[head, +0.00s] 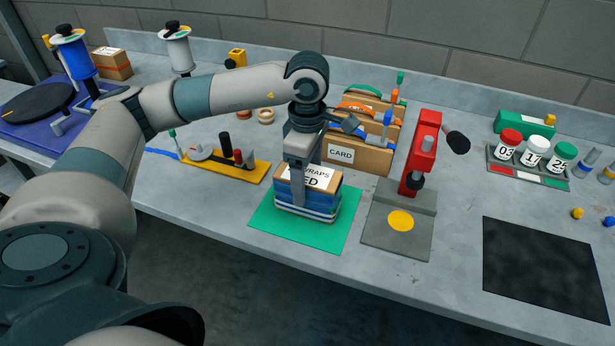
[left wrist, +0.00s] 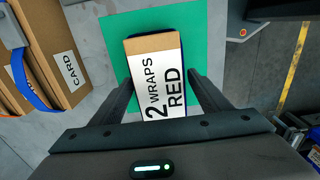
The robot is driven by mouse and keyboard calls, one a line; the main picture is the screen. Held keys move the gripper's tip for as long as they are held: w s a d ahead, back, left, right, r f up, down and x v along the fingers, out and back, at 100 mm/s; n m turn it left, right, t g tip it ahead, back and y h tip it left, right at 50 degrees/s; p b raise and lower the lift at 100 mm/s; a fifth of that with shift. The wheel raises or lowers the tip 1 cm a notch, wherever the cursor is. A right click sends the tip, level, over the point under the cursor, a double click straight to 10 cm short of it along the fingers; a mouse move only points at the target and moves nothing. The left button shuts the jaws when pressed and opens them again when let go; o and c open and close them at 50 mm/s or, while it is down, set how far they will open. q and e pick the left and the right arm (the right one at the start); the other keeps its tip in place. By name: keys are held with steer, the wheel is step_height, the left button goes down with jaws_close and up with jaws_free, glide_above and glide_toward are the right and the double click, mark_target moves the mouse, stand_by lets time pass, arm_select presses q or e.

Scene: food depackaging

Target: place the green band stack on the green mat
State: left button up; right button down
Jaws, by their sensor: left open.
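A block-like stack (head: 319,206) with a cardboard top, a white label reading "WRAPS" and "RED", and blue and white layered sides rests on the green mat (head: 340,238). The left wrist view shows its label as "2 WRAPS RED" (left wrist: 158,75), with mat (left wrist: 115,35) around it. My left gripper (head: 300,190) is open, pointing down, with its fingers on either side of the stack. I cannot tell whether they touch it. No green band shows on this stack; its underside is hidden. My right gripper is not in view.
Cardboard packs with blue, orange and green straps, the front one marked CARD (head: 362,158), stand behind the mat. A red press (head: 422,150) on a grey base stands close to its right. A yellow-based tool (head: 250,171) lies left. A black mat (head: 545,265) lies far right.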

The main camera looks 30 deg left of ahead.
arm_select(q)
steer(key=shift+r, duration=0.1)
steer(key=shift+r, duration=0.1)
steer(key=shift+r, duration=0.35)
step_height(320, 180, up, 10)
steer(key=b, duration=0.3)
steer(key=shift+f, duration=0.15)
steer(key=shift+r, duration=0.7)
